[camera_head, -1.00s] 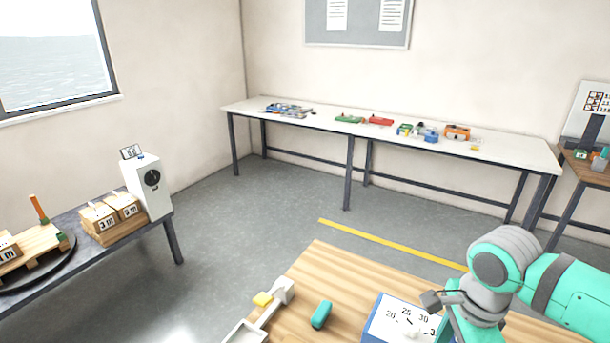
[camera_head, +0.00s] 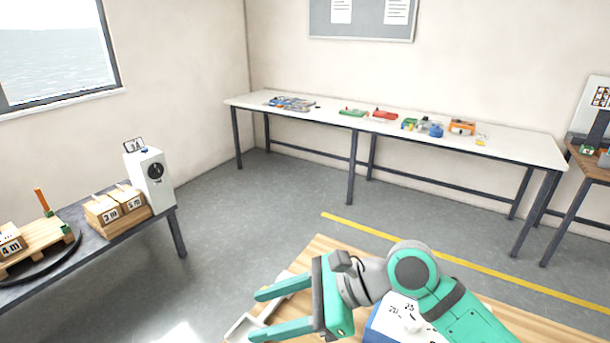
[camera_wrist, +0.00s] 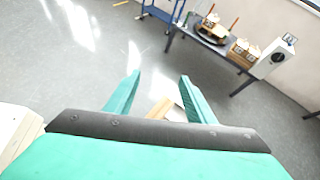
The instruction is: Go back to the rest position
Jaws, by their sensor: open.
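My gripper (camera_head: 268,312) is open, with its two teal fingers spread and nothing between them. In the head view it is over the near wooden table (camera_head: 318,250), fingers pointing left. In the wrist view my gripper (camera_wrist: 157,98) shows both fingers apart, with the grey floor and a bit of the table beyond them. A blue and white dial box (camera_head: 392,322) on the table is partly hidden behind my arm. A white lever device (camera_head: 246,326) at the table's left side is partly covered by my fingers.
A dark table at left holds wooden crates (camera_head: 117,207), a pallet (camera_head: 35,243) and a white box with a dial (camera_head: 151,180). A long white bench (camera_head: 330,115) with coloured parts stands by the back wall. A blue cart (camera_wrist: 160,12) shows in the wrist view. Floor between is clear.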

